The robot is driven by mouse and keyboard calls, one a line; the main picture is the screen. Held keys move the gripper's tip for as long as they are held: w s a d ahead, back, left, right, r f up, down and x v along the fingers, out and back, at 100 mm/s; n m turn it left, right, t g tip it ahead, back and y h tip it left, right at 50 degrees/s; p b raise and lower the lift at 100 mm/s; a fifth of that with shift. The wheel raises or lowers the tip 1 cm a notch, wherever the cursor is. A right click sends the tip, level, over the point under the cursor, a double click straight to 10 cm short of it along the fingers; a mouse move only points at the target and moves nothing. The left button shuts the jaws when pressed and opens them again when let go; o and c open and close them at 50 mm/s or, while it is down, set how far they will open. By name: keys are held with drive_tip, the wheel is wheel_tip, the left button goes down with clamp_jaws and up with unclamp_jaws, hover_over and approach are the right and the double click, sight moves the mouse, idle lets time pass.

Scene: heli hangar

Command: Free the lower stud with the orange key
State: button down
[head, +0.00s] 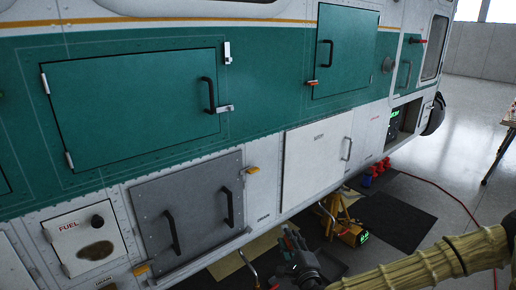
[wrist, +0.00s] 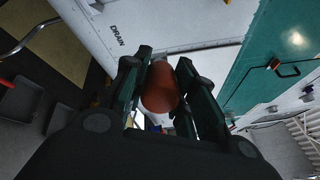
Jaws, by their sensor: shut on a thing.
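My gripper (head: 291,242) is low in front of the helicopter's side in the head view, below the white lower door. In the wrist view my gripper (wrist: 165,62) has its two dark green fingers closed on a rounded orange-brown thing, which looks like the handle of the orange key (wrist: 160,88). The key's far end is hidden. A grey panel (head: 190,212) with two black handles is left of my gripper, apart from it. Small orange-yellow pieces sit at its upper right (head: 252,170) and lower left (head: 140,270). I cannot tell which is the lower stud.
A yellow jack-like stand (head: 349,232) with a green display is under the helicopter, right of my gripper. Dark mats (head: 395,222) and a red hose (head: 442,189) lie on the floor. A table edge (head: 507,123) shows at far right. Open floor lies between.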

drive_tip(key=w+a+r+n+g+y, duration=0.1)
drive_tip(key=w+a+r+y, duration=0.15)
drive_tip(key=r, duration=0.75)
drive_tip(key=w+a+r+n+y, duration=0.15)
drive_tip(key=w+r, duration=0.25)
drive_tip(key=r, duration=0.5)
drive_tip(key=n+g+y, duration=0.2)
drive_tip(key=n+y, duration=0.1)
drive_tip(key=y, duration=0.1)
approach(232, 109)
drive_tip(key=shift+w+a+r+p, duration=0.1)
drive_tip(key=shift+w+a+p, duration=0.3)
drive_tip(key=shift+p, duration=0.3)
drive_tip(key=shift+b+x, duration=1.45)
drive_tip(key=shift+x, duration=0.35)
idle(2.3)
